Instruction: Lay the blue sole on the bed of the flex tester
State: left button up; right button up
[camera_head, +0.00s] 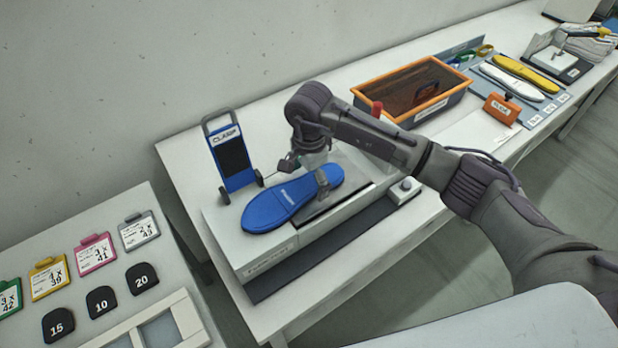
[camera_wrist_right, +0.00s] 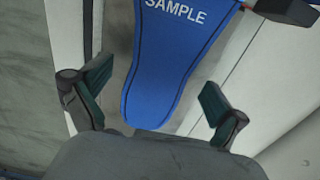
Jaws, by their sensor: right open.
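The blue sole (camera_head: 272,213) lies flat on top of the flex tester (camera_head: 265,255), along its length, its left end on the pale part and its other end by the dark grey bed plate (camera_head: 335,201). My right gripper (camera_head: 308,176) is over the sole's far end. In the right wrist view the sole (camera_wrist_right: 172,62), marked SAMPLE, lies between the two spread fingers of the gripper (camera_wrist_right: 150,100), with gaps on both sides. The gripper is open and holds nothing. My left gripper is not in view.
A blue CLAMP stand (camera_head: 232,160) is behind the tester. White and yellow soles (camera_head: 520,80) lie at the back right. Coloured tags (camera_head: 95,252) and numbered black pieces (camera_head: 101,301) lie on the left table.

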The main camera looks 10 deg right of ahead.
notch_tip(320, 180, up, 12)
dwell(0.6)
